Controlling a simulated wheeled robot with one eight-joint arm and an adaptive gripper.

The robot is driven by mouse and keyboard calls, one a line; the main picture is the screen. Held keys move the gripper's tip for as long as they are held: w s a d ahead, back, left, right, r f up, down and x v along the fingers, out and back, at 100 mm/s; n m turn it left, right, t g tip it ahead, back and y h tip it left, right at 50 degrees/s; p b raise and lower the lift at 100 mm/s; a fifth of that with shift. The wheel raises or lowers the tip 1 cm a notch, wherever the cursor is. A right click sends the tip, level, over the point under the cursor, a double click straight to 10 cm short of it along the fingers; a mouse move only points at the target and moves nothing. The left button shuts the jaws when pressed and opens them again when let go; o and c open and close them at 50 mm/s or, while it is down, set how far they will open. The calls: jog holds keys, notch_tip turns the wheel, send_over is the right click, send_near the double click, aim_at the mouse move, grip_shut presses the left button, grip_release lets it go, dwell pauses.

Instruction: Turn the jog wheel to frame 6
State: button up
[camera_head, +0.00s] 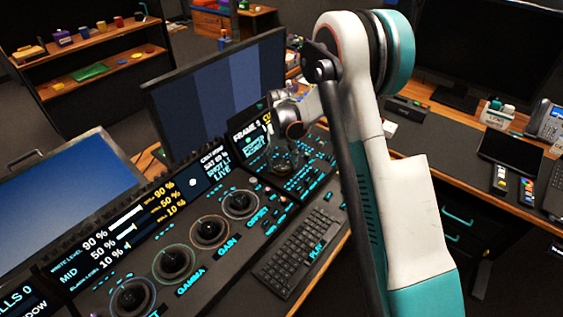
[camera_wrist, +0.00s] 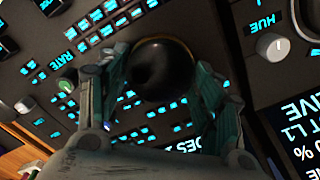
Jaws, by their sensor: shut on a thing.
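The jog wheel (camera_wrist: 163,68) is a dark, glossy round part in the wrist view, between the fingers of my gripper (camera_wrist: 165,85). The fingers are shut on its sides. In the head view my gripper (camera_head: 284,155) reaches down to the panel's far right part, and the wheel is mostly hidden there. A small display (camera_head: 246,130) beside it shows the word FRAME; its digit is too small to read surely.
A keyboard (camera_head: 301,253) lies in front. A large monitor (camera_head: 220,95) stands behind. In the wrist view, lit buttons and a HUE knob (camera_wrist: 271,46) surround the wheel closely.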

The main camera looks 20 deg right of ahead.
aim_at(282, 163)
jog(key=m, duration=0.5)
jog(key=shift+d+m, duration=0.1)
jog(key=shift+m, duration=0.2)
dwell(0.4)
jog(key=o, duration=1.1)
jog(key=shift+r, duration=0.15)
notch_tip(282, 163, up, 12)
jog(key=shift+f, duration=0.15)
